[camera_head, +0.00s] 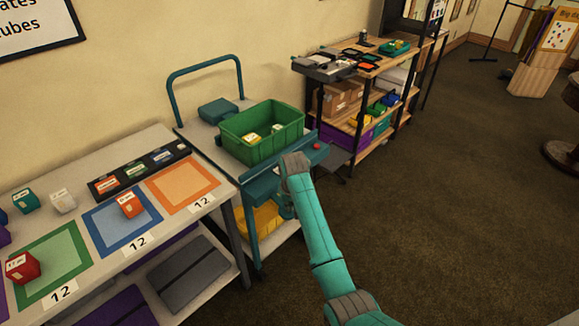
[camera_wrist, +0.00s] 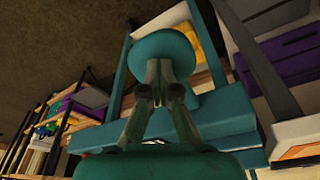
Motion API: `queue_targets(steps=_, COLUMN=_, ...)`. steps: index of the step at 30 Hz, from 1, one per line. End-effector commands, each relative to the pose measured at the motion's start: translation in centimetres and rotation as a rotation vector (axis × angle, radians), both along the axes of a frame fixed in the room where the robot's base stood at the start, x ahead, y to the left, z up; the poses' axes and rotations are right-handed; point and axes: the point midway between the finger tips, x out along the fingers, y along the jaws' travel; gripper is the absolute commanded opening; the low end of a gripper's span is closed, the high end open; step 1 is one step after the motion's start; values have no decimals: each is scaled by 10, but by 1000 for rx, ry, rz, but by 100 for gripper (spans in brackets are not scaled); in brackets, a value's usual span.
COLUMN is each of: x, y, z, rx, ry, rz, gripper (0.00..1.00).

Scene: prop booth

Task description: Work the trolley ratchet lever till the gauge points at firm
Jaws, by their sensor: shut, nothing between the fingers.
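The trolley (camera_head: 250,187) is a teal-framed cart with a grey top, and its front teal panel faces my arm. A small red knob (camera_head: 317,146) shows at the panel's right end; I cannot tell whether it belongs to the ratchet lever. No gauge face or pointer can be made out. My gripper (camera_head: 286,207) is at the trolley's front, partly hidden below my wrist. In the wrist view, my gripper (camera_wrist: 160,75) has its fingers together and empty, with teal trolley parts (camera_wrist: 222,118) behind them. Contact with the trolley cannot be told.
A green crate (camera_head: 280,151) with small boxes and a teal case (camera_head: 218,109) sit on the trolley, with a yellow bin (camera_head: 262,219) below. A sorting table (camera_head: 155,150) stands close left. A loaded wooden shelf (camera_head: 376,77) stands behind right.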

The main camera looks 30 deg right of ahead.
Motion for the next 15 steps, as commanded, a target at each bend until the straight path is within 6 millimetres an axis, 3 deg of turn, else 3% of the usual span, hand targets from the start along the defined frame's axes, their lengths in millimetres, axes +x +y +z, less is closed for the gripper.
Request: queue_targets(steps=15, x=0, y=0, z=45, rx=-1, ry=-2, rz=1, gripper=0)
